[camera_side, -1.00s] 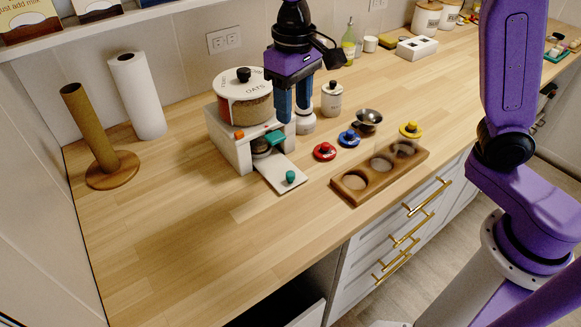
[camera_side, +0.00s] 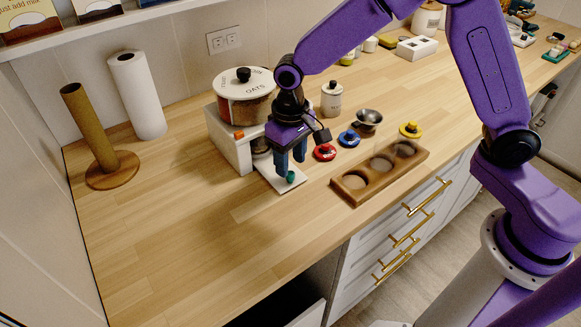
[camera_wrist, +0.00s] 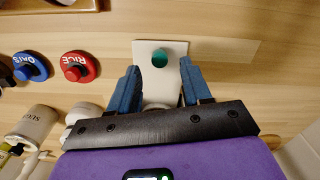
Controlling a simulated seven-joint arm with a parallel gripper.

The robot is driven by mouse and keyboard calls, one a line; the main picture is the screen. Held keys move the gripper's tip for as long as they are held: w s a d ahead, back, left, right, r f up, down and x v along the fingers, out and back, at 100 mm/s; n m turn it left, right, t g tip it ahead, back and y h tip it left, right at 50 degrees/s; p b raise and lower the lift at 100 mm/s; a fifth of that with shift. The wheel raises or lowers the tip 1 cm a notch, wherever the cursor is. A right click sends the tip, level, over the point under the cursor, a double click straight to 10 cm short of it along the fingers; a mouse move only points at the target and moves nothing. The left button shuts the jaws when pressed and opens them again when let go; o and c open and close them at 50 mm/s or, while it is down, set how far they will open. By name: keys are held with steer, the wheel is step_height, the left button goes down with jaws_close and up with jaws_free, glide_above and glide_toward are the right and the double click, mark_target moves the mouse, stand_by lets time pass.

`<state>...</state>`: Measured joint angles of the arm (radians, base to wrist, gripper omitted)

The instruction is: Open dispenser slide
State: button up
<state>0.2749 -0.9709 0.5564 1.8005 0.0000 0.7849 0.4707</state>
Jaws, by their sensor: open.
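The dispenser is a white stand (camera_side: 232,146) carrying a lidded jar marked OATS (camera_side: 245,98). Its white slide plate (camera_side: 268,173) sticks out at the front over the counter, with a green knob (camera_side: 291,176) near its outer end. The plate (camera_wrist: 148,53) and green knob (camera_wrist: 159,58) also show in the wrist view. My gripper (camera_side: 291,167) points down over the slide, its blue fingers apart and empty. In the wrist view my gripper (camera_wrist: 160,75) has a finger on each side of the plate, with the knob just beyond the tips. Contact cannot be told.
A wooden tray (camera_side: 345,194) with round wells lies to the right. A paper towel roll (camera_side: 138,95) stands at left. The front left counter is clear.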

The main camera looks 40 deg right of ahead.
mark_target(291, 173)
steer(key=shift+f, duration=1.6)
jaws_close()
steer(key=s, duration=1.4)
steer(key=shift+s+a, duration=0.1)
steer(key=shift+s, duration=0.15)
jaws_free()
steer(key=shift+r, duration=0.15)
step_height(291, 173, up, 17)
